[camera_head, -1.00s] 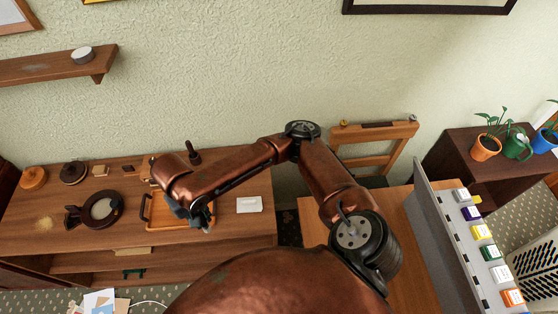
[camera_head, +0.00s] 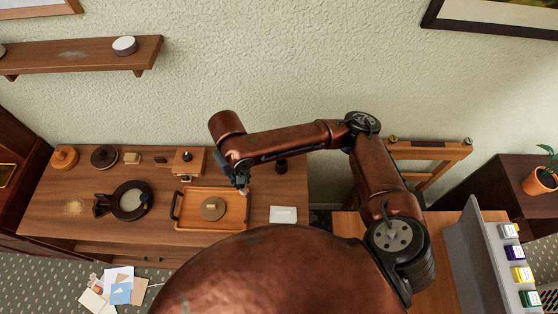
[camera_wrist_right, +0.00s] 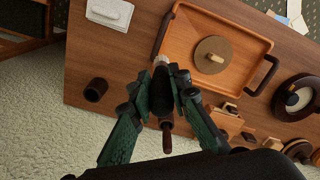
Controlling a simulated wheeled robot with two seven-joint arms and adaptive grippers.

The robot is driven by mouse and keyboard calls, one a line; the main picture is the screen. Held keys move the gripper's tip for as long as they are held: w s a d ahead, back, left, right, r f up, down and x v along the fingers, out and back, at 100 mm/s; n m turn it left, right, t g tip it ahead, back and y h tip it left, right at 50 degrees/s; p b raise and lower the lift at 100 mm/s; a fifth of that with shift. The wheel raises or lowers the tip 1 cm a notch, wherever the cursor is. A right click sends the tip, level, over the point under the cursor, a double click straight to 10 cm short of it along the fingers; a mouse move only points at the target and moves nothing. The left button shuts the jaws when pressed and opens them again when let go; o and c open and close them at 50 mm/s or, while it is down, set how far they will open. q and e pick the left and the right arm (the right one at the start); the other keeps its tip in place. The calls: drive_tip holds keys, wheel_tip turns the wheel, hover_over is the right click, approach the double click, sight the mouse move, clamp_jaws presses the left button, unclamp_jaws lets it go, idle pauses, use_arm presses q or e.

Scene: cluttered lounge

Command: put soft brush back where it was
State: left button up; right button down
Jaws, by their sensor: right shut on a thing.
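My right gripper (camera_head: 236,180) is over the back right corner of the wooden tray (camera_head: 210,222). In the wrist view my right gripper (camera_wrist_right: 163,92) is shut on the soft brush. The brush has a brown handle (camera_wrist_right: 167,138) and a pale metallic end (camera_wrist_right: 161,62), which also shows in the head view (camera_head: 243,190). The brush appears clear of the table. A dark round cup (camera_head: 282,165) stands right of the gripper on the table; it also shows in the wrist view (camera_wrist_right: 96,89). My left gripper is out of view.
A round disc (camera_head: 212,208) with a light handle lies in the tray. A wooden stand (camera_head: 188,164) is behind it. A white block (camera_head: 283,214) lies to the right. A magnifier-like ring (camera_head: 131,200) and round-lidded pieces (camera_head: 104,156) are to the left.

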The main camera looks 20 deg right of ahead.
use_arm(q)
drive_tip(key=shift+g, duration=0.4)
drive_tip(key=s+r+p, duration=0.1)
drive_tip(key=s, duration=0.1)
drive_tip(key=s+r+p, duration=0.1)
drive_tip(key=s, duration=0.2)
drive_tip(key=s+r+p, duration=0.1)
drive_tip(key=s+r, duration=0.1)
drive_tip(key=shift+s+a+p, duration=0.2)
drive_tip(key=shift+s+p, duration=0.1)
drive_tip(key=shift+p, duration=0.05)
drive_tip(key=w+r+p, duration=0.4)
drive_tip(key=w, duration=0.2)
use_arm(e)
drive_tip(key=w+d+f+n+p, duration=0.1)
drive_tip(key=w+d+n+p, duration=0.3)
drive_tip(key=d+n, duration=0.75)
drive_tip(key=w+d+n+p, duration=0.2)
drive_tip(key=w+d+n, duration=0.5)
drive_tip(key=n, duration=0.7)
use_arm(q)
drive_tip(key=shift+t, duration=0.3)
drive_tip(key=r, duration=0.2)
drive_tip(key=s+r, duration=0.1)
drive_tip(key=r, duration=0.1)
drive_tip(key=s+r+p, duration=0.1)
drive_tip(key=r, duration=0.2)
use_arm(e)
wheel_tip(320, 180, down, 10)
drive_tip(key=shift+s+d, duration=0.4)
